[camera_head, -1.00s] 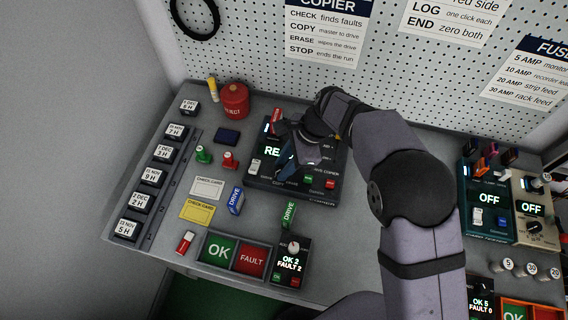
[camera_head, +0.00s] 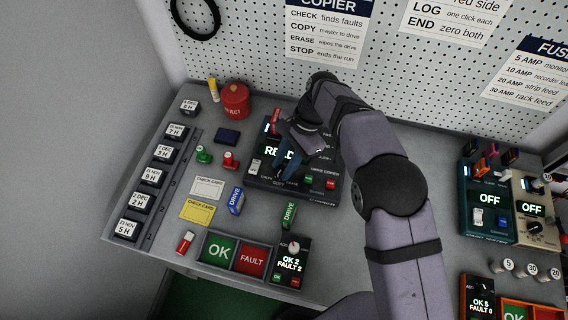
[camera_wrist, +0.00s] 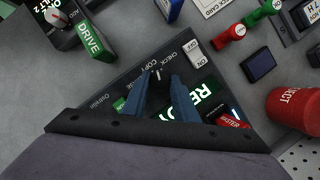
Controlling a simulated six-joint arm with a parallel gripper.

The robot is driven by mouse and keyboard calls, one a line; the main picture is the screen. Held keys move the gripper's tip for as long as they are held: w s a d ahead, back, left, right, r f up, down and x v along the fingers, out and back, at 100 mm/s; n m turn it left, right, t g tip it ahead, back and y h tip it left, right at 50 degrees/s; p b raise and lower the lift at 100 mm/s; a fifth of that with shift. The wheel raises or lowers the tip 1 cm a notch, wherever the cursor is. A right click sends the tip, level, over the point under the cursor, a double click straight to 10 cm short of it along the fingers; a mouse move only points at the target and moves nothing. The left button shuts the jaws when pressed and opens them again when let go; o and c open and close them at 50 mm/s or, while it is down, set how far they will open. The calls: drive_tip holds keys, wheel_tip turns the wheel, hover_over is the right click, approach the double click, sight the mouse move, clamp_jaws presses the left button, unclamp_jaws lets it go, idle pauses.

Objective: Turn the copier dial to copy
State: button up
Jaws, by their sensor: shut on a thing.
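The drive copier (camera_head: 322,199) is a black box at the middle of the bench, its green-lit display partly hidden by my arm. In the wrist view the copier (camera_wrist: 118,78) shows the labels CHECK and COPY beside the dial (camera_wrist: 157,74), a dark knob with a pale mark. My gripper (camera_head: 279,177) reaches down over the copier's front face. In the wrist view the blue fingers of my gripper (camera_wrist: 157,82) are shut on the dial. The fingers cover part of the dial, so its exact setting is hard to tell.
A red reject bin (camera_head: 235,101) stands behind left. A blue drive (camera_head: 236,201) and a green drive (camera_head: 288,214) stand in front of the copier. The OK and FAULT trays (camera_head: 234,238) lie at the front edge. Instruments with OFF displays (camera_head: 489,198) stand at the right.

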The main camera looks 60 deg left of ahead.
sight(283, 167)
drive_tip(key=shift+a+n+h, duration=0.15)
drive_tip(key=shift+n+h, duration=0.55)
drive_tip(key=shift+n, duration=1.2)
drive_tip(key=shift+t, duration=0.3)
drive_tip(key=o, duration=1)
drive_tip(key=shift+r+b, duration=0.15)
drive_tip(key=shift+b, duration=0.15)
wheel_tip(283, 167, up, 10)
drive_tip(key=shift+f+b, duration=0.1)
drive_tip(key=shift+b, duration=0.2)
